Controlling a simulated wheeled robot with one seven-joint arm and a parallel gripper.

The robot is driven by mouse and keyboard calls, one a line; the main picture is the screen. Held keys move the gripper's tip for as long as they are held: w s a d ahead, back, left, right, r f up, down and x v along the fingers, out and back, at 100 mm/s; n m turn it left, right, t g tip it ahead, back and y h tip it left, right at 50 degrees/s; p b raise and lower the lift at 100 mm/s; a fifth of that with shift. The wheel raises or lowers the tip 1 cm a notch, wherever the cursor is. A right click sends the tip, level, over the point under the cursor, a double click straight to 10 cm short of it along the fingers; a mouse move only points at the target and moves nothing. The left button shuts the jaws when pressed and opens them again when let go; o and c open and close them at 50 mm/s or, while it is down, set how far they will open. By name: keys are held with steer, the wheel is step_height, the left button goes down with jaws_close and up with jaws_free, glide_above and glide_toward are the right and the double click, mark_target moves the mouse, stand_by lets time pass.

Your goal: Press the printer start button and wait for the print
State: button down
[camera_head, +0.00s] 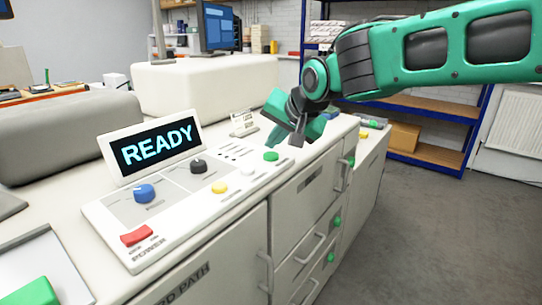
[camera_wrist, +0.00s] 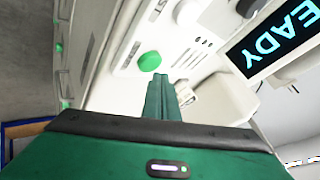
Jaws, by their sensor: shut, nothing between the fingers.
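The printer control panel (camera_head: 190,200) lies on the white cabinet top, with a display (camera_head: 157,147) reading READY. A green round button (camera_head: 271,156) sits at the panel's far right end; it also shows in the wrist view (camera_wrist: 150,61). Other controls are a blue knob (camera_head: 145,193), a black knob (camera_head: 198,166), a white button (camera_head: 247,170), a yellow button (camera_head: 219,187) and a red switch (camera_head: 137,235). My gripper (camera_head: 285,140) is shut and empty, just beyond the green button. In the wrist view its fingertips (camera_wrist: 160,76) appear close to the button; contact cannot be told.
A small white stand (camera_head: 243,124) is on the counter left of my gripper. White cabinets with handles (camera_head: 305,215) run below the panel. A blue-framed shelf (camera_head: 440,111) with a cardboard box (camera_head: 403,138) stands behind. The floor at the right is clear.

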mark_target(273, 156)
steer(key=shift+f, duration=0.15)
steer(key=shift+f, duration=0.2)
steer(key=shift+f, duration=0.35)
stand_by(0.6)
stand_by(0.4)
steer(key=shift+r, duration=0.8)
steer(key=shift+r, duration=2.5)
stand_by(3.0)
